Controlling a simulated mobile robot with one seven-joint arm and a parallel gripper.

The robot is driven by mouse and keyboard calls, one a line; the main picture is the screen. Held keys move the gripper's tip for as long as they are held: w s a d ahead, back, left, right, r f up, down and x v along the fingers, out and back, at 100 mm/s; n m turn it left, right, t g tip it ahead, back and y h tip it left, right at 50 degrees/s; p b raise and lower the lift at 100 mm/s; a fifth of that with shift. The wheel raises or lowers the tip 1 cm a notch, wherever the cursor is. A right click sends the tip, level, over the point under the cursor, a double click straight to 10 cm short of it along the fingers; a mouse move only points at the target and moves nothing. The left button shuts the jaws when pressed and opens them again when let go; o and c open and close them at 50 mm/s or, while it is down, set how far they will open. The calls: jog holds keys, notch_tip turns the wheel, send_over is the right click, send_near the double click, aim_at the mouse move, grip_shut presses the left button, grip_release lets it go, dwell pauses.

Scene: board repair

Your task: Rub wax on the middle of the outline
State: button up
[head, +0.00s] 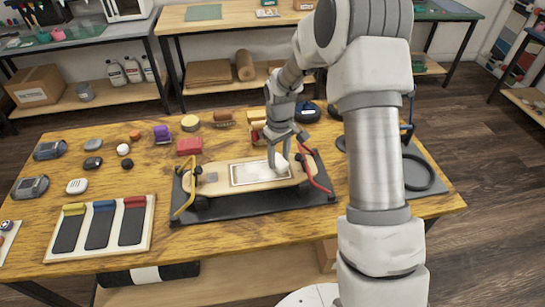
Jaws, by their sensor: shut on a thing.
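A wooden board (217,182) lies on a dark mat near the middle of the table. A pale rectangle with a thin outline (248,174) is on the middle of its top. My gripper (279,154) points down over the right part of this rectangle. It is shut on a small white piece, which looks like the wax (282,165). The piece is at or just above the board's surface; I cannot tell if it touches. The fingers hide part of it.
A yellow bar (184,191) stands at the board's left end and a red bar (315,174) at its right end. A red block (189,146) and several small items lie behind the board.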

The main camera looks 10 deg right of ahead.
jog(key=shift+s+d+f, duration=0.1)
jog(key=shift+d, duration=0.75)
jog(key=shift+s, duration=0.45)
jog(key=shift+a, duration=2.3)
jog(key=shift+a+r+b, duration=0.2)
jog(key=shift+a+b, duration=0.2)
jog(key=shift+a, duration=2.85)
jog(key=shift+a+f, duration=0.1)
jog(key=shift+a, duration=1.7)
jog(key=shift+d, duration=0.15)
